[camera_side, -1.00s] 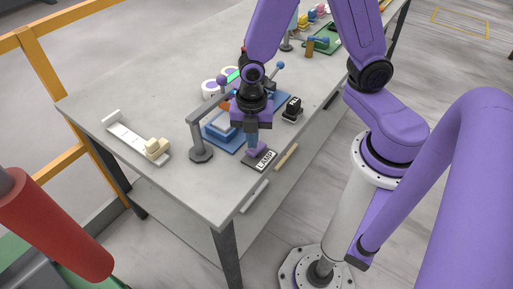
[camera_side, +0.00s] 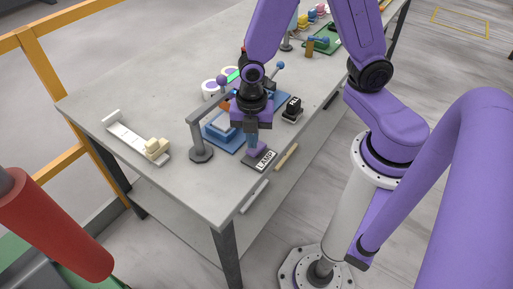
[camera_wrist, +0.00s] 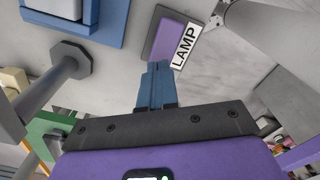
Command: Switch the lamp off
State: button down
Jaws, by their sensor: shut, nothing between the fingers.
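The lamp switch is a purple rocker (camera_side: 257,153) on a dark base with a white LAMP label (camera_side: 265,160), near the table's front edge. In the wrist view the purple rocker (camera_wrist: 167,39) and its LAMP label (camera_wrist: 185,46) lie just beyond my fingertips. My gripper (camera_side: 253,146) is shut and empty, pointing down at the switch; its blue fingers also show in the wrist view (camera_wrist: 157,68). I cannot tell whether they touch the rocker. A grey post with an arm (camera_side: 198,135), seemingly the lamp, stands left of my gripper. No glow is clear.
A blue tray-like fixture (camera_side: 222,133) lies behind the switch. A black block (camera_side: 292,108) sits to its right, and a tan bar (camera_side: 286,157) lies near the edge. A white rail with a cream block (camera_side: 156,148) is at left. Bare tabletop lies between rail and post.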

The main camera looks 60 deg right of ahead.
aim_at(255, 151)
jog(key=shift+f, duration=1)
dwell(0.5)
jog(key=shift+r, duration=3.55)
jog(key=s+d+r+m, duration=0.4)
jog(key=s+r+m, duration=0.4)
jog(key=s+m, duration=0.3)
jog(key=s, duration=0.2)
jog(key=shift+s+d+r, duration=0.15)
jog(key=shift+s, duration=0.2)
